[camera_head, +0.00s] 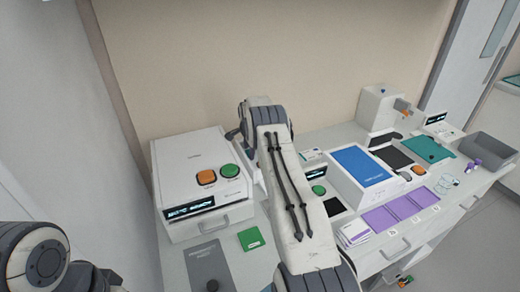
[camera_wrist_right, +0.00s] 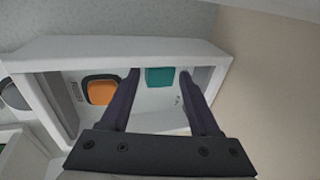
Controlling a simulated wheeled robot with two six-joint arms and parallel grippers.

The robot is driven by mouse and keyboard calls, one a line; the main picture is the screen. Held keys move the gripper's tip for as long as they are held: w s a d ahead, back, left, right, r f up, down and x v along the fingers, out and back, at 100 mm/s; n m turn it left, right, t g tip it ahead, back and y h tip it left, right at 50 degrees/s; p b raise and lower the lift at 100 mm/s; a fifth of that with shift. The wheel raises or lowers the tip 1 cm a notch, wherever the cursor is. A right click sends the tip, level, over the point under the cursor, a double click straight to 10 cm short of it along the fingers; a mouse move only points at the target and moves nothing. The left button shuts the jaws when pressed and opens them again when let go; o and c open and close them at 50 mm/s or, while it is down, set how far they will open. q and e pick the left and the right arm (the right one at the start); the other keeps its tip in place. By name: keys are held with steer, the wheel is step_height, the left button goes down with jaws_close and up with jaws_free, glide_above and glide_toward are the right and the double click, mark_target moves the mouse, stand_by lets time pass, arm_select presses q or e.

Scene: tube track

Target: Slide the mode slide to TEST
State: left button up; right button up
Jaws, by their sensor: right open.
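My right gripper (camera_wrist_right: 159,74) is open in the right wrist view, its two dark fingers reaching over a shallow recess in a white housing (camera_wrist_right: 120,48). A teal block (camera_wrist_right: 160,77) shows between the fingertips; nothing is gripped. An orange control (camera_wrist_right: 101,92) in a dark surround lies left of the left finger. I cannot make out a TEST mark or tell for sure which part is the mode slide. In the head view my right arm crosses the middle and hides its fingers. My left gripper is out of view; only part of that arm shows at lower left.
A white machine (camera_head: 190,160) with an orange button (camera_head: 206,177) and a green button (camera_head: 229,170) stands left of the right arm. A blue-topped box (camera_head: 362,164), purple pads (camera_head: 380,218) and a grey bin (camera_head: 487,150) crowd the bench at right. A wall stands behind.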

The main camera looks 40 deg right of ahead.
steer(key=shift+r+p, duration=1.5)
steer(key=shift+r, duration=2.05)
